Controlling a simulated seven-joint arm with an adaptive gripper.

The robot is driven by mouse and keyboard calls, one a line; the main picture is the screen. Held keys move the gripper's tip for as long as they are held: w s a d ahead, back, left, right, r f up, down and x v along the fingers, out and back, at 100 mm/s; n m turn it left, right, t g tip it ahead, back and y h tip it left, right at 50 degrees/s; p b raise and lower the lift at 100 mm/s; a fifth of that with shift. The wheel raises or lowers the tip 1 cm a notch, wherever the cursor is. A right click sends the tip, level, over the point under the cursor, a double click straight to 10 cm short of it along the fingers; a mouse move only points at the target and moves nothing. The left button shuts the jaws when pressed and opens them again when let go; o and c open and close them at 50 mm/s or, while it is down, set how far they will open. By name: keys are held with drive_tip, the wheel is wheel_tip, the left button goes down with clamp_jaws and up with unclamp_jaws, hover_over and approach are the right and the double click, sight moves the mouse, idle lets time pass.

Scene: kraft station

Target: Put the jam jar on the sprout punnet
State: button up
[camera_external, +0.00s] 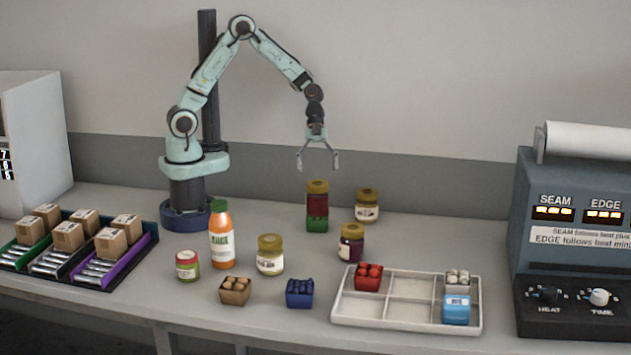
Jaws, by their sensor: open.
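A red jar with a gold lid, which looks like the jam jar (317,205), stands upright on top of a small green container (317,225). The green container looks like the sprout punnet; its contents are hidden under the jar. My gripper (318,166) is open and empty, a little above the gold lid, with its fingers pointing down and apart from the jar. A dark purple jar with a gold lid (351,246) stands to the right and nearer the camera.
A pale-labelled jar (367,212) stands behind right. A divided tray (409,311) is at front right, with some compartments empty.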

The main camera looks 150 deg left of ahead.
wheel_tip(320, 180, up, 3)
drive_tip(key=shift+f, duration=0.1)
drive_tip(key=shift+w+d, duration=0.1)
drive_tip(key=shift+d, duration=0.05)
drive_tip(key=w+d+r+n+g, duration=0.1)
drive_tip(key=w+d+r+g, duration=0.15)
drive_tip(key=d, duration=0.85)
drive_tip(key=s+d+r+n+g+y, duration=0.1)
drive_tip(key=s+d+r+n+y, duration=0.1)
drive_tip(key=s+d, duration=0.4)
drive_tip(key=s+d+r+n+g+y, duration=0.1)
drive_tip(key=s+d+r+n+g, duration=0.1)
drive_tip(key=s+d, duration=0.5)
drive_tip(key=shift+s+d+n+y, duration=0.25)
drive_tip(key=shift+d+n+y, duration=0.15)
drive_tip(key=shift+d+n, duration=0.45)
